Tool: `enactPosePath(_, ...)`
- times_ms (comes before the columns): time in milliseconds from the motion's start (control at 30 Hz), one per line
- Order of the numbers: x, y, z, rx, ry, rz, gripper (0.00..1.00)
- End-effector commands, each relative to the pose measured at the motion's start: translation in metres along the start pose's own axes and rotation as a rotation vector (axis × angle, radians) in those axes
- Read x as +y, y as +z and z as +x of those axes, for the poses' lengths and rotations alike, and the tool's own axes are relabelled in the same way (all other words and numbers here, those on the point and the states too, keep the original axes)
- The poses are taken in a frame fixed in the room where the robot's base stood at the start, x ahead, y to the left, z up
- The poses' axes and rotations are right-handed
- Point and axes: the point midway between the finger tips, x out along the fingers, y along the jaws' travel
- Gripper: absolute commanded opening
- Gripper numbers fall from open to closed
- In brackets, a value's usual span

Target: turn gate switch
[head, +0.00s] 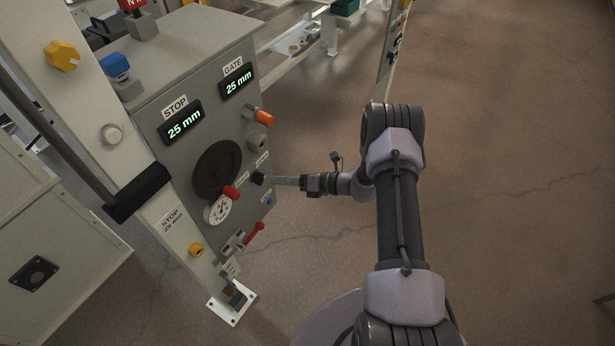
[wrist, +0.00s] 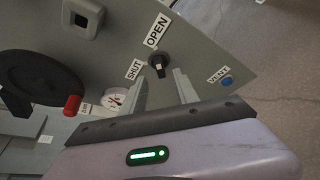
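The gate switch is a small black knob (wrist: 158,62) on the grey panel, with a SHUT label (wrist: 134,69) to its left and an OPEN label (wrist: 157,30) above it in the wrist view. In the head view the knob (head: 258,178) is on the panel's lower right part. My gripper (wrist: 161,76) is open, its two fingers apart and pointing at the panel. The knob shows between and just beyond the fingertips; I cannot tell whether they touch it. In the head view my gripper (head: 278,181) is right beside the knob.
The panel (head: 215,130) carries a STOP display (head: 181,122) and a GATE display (head: 238,80), both reading 25 mm. Near the switch are a black handwheel with a red handle (head: 231,192), a dial gauge (head: 218,210), a blue VENT button (wrist: 227,81) and a red lever (head: 254,232). Floor right is clear.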

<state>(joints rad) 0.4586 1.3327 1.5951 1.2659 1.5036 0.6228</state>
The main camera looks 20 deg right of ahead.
Motion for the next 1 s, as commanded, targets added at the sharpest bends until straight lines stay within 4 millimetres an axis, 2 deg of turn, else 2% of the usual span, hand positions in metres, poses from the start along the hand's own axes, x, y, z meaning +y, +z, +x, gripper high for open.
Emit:
enactPosePath(33,0.002,0.004,-0.018,-0.005,-0.004,0.002,0.36)
enactPosePath(200,0.002,0.003,-0.070,-0.004,-0.003,0.002,0.36)
enactPosePath(300,0.001,0.002,-0.090,-0.003,-0.001,0.001,0.36)
enactPosePath(400,0.001,0.001,-0.102,-0.001,0.000,0.001,0.36)
enactPosePath(533,0.000,0.000,-0.107,-0.001,0.000,0.001,0.36)
enactPosePath(900,0.001,0.001,-0.107,0.001,0.001,-0.002,0.36)
enactPosePath(967,0.009,0.007,-0.106,0.021,0.007,-0.036,0.36)
enactPosePath(1000,0.022,0.016,-0.105,0.052,0.016,-0.089,0.36)
